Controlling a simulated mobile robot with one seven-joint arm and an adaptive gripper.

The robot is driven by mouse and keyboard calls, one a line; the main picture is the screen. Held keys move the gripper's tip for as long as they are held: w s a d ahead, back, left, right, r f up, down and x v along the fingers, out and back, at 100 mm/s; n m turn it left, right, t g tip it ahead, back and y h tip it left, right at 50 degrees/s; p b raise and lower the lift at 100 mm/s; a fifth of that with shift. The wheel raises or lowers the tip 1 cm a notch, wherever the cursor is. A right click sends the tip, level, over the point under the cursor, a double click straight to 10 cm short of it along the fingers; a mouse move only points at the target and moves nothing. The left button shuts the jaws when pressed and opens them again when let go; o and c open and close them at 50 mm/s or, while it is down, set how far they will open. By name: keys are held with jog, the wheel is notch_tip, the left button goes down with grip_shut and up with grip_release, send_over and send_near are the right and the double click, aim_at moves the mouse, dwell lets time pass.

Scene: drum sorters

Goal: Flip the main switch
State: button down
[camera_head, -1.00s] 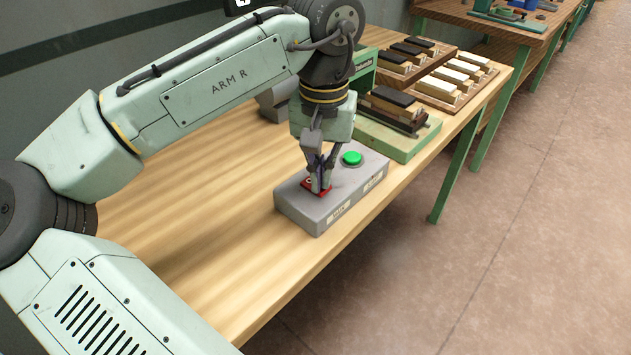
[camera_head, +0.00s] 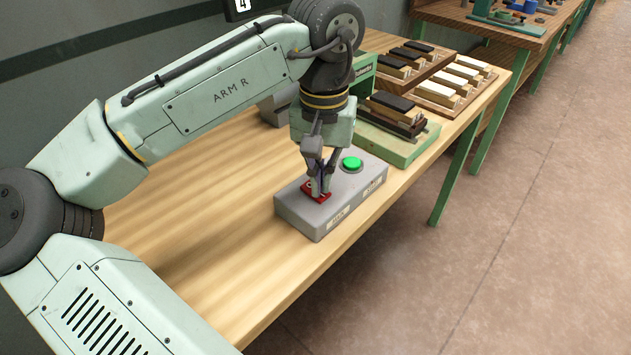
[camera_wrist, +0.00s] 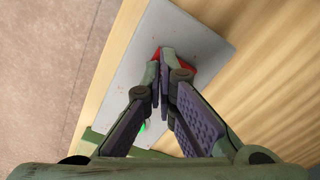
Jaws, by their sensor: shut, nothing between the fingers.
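A grey control box (camera_head: 312,222) stands on the wooden bench near its front edge. A red switch plate (camera_head: 323,197) is on its near-left part and a green round button (camera_head: 352,163) is on its far-right part. My gripper (camera_head: 318,190) points down with its fingertips at the red plate, shut and empty. In the wrist view the fingertips (camera_wrist: 160,95) are together over the red plate (camera_wrist: 188,60), and the grey box (camera_wrist: 130,75) lies beneath. The fingers hide much of the red switch, so its lever position and any touch cannot be told.
Behind the box stands a green machine base (camera_head: 405,150) with a black-topped block. Wooden trays with black blocks (camera_head: 410,55) and white blocks (camera_head: 455,80) are further back. The bench (camera_head: 200,235) is clear left of the box.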

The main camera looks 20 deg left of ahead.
aim_at(322, 194)
jog(key=shift+r+p, duration=2.5)
jog(key=shift+r, duration=0.45)
jog(key=shift+f, duration=0.1)
